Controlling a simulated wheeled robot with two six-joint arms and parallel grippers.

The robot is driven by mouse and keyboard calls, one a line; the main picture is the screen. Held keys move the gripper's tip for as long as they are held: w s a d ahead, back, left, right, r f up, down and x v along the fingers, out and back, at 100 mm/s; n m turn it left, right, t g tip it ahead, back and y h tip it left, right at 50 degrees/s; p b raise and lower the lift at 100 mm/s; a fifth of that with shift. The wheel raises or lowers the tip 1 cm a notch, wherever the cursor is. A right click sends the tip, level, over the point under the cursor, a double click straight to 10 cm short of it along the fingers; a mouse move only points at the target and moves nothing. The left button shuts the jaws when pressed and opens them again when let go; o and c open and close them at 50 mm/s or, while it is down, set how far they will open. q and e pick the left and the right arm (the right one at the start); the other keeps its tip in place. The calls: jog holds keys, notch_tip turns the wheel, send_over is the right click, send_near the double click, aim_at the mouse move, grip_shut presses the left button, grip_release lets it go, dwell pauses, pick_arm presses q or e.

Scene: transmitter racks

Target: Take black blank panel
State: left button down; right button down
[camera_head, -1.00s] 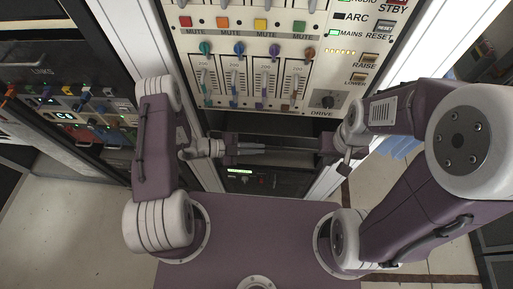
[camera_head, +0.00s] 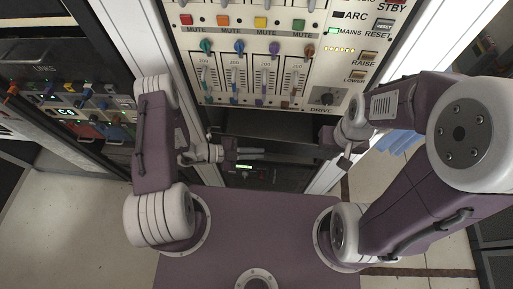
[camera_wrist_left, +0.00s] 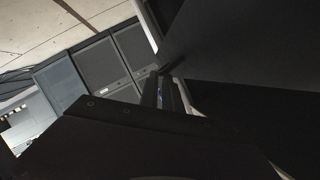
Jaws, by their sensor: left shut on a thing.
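My left gripper (camera_head: 258,155) is in front of the rack bay below the white control module. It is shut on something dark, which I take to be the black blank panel. In the left wrist view a large flat dark plate (camera_wrist_left: 245,45) fills the upper right, beside the dark fingers (camera_wrist_left: 166,92). How the fingers meet it is too dark to tell. My right gripper (camera_head: 340,150) is at the right side of the same bay; its fingertips are too unclear to tell if they are open.
The white control module (camera_head: 270,60) with sliders and knobs is just above. A dark unit with a small green display (camera_head: 245,166) is below, behind my left gripper. Pale rack uprights (camera_head: 325,175) border the bay. Another equipment rack (camera_head: 75,100) stands at left.

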pick_arm(q)
jog(key=shift+s+p, duration=0.6)
jog(key=shift+s, duration=2.05)
